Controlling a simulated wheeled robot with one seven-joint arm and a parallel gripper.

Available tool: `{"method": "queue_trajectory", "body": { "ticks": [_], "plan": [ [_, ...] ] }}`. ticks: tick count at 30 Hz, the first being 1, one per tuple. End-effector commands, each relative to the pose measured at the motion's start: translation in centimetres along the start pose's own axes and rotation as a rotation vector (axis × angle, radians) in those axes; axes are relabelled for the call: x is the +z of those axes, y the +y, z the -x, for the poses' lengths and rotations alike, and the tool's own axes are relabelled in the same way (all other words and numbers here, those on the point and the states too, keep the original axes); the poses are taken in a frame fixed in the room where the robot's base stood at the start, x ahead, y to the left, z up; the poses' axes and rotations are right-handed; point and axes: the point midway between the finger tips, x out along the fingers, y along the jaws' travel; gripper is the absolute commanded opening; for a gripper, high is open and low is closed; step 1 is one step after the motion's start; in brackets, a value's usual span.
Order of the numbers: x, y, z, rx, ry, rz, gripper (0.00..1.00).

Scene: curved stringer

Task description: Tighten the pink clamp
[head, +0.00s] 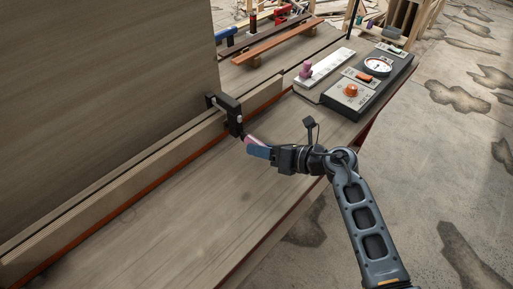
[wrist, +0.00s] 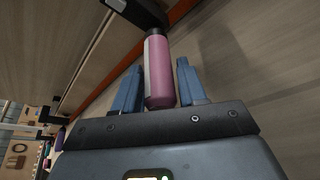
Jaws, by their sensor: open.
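The pink clamp has a black frame (head: 233,113) fixed over the wooden fence on the bench, with a pink handle (head: 251,139) pointing toward my gripper. In the wrist view the pink handle (wrist: 159,72) runs between the two blue fingers, with its end close to the palm. My gripper (head: 259,151) is open around the handle; in the wrist view a gap shows beside the right finger, and the left finger is nearer. Whether either finger touches the handle is hard to tell. The clamp's far jaw is partly hidden behind the fence.
A tall wooden panel (head: 100,80) stands behind the fence (head: 130,180). A dark control box (head: 368,80) with an orange knob and a dial sits to the right, beside a pale plate with a pink part (head: 306,69). The front bench top (head: 190,225) is clear.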

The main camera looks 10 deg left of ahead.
Motion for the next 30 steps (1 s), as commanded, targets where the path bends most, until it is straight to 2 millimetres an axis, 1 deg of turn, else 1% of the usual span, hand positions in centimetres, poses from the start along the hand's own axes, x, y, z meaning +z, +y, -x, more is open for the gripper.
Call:
{"method": "queue_trajectory", "body": {
  "ticks": [3,6,10,15,24,30],
  "plan": [
    [0.0,-0.1,2.2,-0.002,-0.004,-0.001,0.41],
    [-0.1,-0.1,3.7,-0.003,-0.002,-0.002,0.41],
    [-0.1,-0.1,5.2,-0.001,-0.002,-0.001,0.41],
    [-0.1,0.0,5.9,0.000,0.001,-0.001,0.41],
    [-0.1,0.0,6.0,-0.001,0.000,-0.001,0.41],
    [-0.7,0.0,7.4,-0.001,0.000,-0.004,0.41]
  ]
}}
